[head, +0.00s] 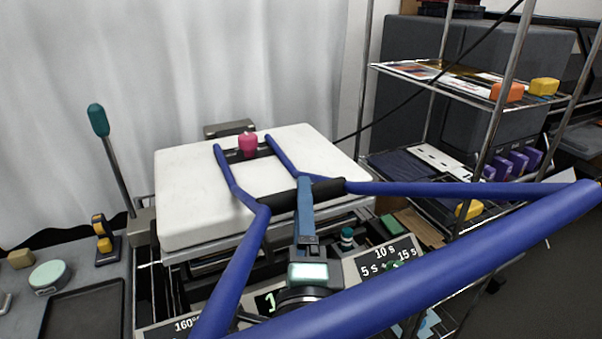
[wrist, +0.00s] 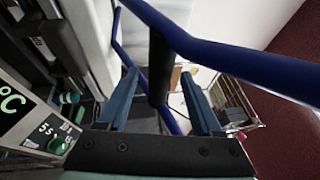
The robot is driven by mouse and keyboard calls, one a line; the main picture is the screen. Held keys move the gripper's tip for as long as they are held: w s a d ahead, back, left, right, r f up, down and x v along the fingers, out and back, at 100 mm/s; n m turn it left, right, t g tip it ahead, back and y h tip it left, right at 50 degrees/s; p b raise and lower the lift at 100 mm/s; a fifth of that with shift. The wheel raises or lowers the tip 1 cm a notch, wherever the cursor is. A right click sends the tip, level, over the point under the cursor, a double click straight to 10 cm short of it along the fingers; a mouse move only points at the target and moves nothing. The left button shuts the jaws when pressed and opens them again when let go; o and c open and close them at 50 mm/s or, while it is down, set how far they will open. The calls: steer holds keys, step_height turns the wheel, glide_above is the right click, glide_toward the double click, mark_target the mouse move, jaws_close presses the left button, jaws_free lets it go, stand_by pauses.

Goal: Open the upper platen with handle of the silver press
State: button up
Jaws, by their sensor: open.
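The press has a pale, padded-looking upper platen (head: 190,190), which lies about level over the frame below. A blue tubular handle (head: 238,255) rises from its top towards me, with a black grip (head: 330,188) across it. A magenta knob (head: 248,143) stands on the platen. My gripper (head: 305,190) is at the grip, with one finger visible in the head view. In the wrist view my gripper (wrist: 159,75) is open, its blue fingers on either side of the black grip (wrist: 158,75), with gaps visible. I cannot tell whether either finger touches it.
A teal-knobbed lever (head: 98,120) stands left of the press. A control panel (head: 375,262) with time labels is in front. A wire shelf (head: 480,98) with orange and yellow blocks stands right. Blue tubes cross near the camera. A dark tray (head: 85,312) lies lower left.

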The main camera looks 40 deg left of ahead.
steer(key=x, duration=0.6)
steer(key=shift+c, duration=0.2)
jaws_close()
steer(key=shift+p, duration=0.3)
stand_by(0.9)
